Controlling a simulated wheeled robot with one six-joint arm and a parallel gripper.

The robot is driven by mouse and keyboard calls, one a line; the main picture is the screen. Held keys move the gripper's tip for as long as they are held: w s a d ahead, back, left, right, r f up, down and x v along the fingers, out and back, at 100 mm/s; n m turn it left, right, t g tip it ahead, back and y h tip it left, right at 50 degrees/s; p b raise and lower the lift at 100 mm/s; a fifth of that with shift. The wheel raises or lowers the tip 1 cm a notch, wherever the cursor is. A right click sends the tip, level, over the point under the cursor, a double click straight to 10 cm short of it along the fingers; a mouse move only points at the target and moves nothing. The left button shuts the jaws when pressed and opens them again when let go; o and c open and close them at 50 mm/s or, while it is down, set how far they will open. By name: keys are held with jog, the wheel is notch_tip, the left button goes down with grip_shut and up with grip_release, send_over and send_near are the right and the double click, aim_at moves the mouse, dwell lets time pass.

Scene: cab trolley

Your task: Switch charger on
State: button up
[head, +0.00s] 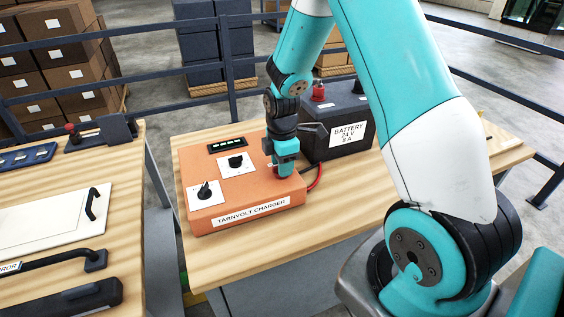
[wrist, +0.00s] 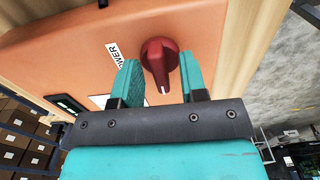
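The orange charger (head: 228,213), labelled TARNVOLT CHARGER, stands on a wooden table. Its red power knob (wrist: 159,62) shows in the wrist view next to a label reading POWER (wrist: 112,53), with a white pointer mark toward my gripper. My gripper (wrist: 163,75) is open, with one teal finger on each side of the knob; I cannot tell whether either touches it. In the head view my gripper (head: 282,170) is over the charger's right side and mostly hides the knob. Two black knobs (head: 204,190) (head: 235,161) sit on white plates on the charger.
A dark battery (head: 338,140) marked 24 V stands behind the charger at right, with a red cable (head: 316,178) between them. A second table at left holds a white panel (head: 50,220) with a black handle. Dark railings (head: 232,75) run behind the tables.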

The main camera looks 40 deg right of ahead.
jog(key=shift+c, duration=0.4)
grip_shut()
jog(key=shift+m, duration=0.3)
jog(key=m, duration=0.3)
jog(key=shift+m, duration=0.3)
jog(key=m, duration=0.4)
jog(key=shift+m, duration=0.3)
jog(key=m, duration=0.4)
jog(key=shift+w+m, duration=0.1)
jog(key=shift+m, duration=0.2)
jog(key=shift+r+m, duration=0.1)
jog(key=shift+m, duration=2.2)
